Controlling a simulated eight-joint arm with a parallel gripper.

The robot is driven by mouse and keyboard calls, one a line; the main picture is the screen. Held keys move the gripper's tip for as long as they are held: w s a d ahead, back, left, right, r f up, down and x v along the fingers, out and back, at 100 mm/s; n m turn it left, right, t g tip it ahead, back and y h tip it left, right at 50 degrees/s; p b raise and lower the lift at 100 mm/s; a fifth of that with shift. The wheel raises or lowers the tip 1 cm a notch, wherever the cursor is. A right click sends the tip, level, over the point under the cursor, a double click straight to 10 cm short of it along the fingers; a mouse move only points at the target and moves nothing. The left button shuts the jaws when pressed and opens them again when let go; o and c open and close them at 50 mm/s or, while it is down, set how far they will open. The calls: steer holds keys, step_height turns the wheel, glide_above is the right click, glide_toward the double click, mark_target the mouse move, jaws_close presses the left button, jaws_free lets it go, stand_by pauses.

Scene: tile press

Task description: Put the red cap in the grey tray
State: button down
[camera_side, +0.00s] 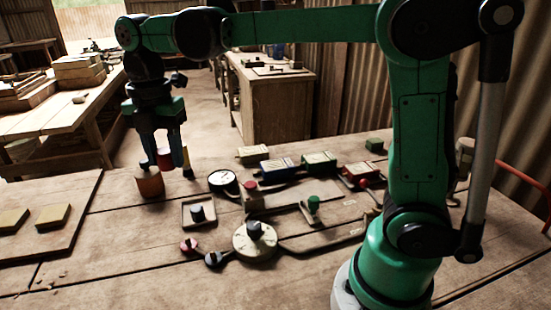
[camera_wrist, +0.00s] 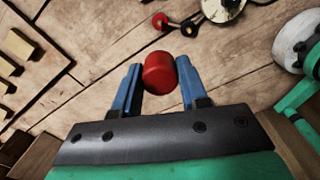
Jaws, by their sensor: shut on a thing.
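The red cap (camera_wrist: 160,73) sits between the two blue fingers of my gripper (camera_wrist: 158,84) in the wrist view. The fingers are shut on it. In the side view my gripper (camera_side: 165,160) hangs at the left part of the bench, and the red cap (camera_side: 165,157) shows between its fingers.
Several small boxes (camera_side: 278,166) lie behind. A wooden board with yellow blocks (camera_side: 52,216) is at the left. Bare planks lie between.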

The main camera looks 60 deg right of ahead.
steer(key=shift+r, duration=0.85)
steer(key=w+d+n, duration=0.4)
steer(key=w+d, duration=0.2)
steer(key=d, duration=0.4)
steer(key=f, duration=1.5)
steer(key=shift+w+a, duration=0.2)
steer(key=shift+f, duration=2.45)
steer(key=shift+f, duration=0.1)
steer(key=c, duration=0.7)
jaws_free()
steer(key=shift+c, duration=0.2)
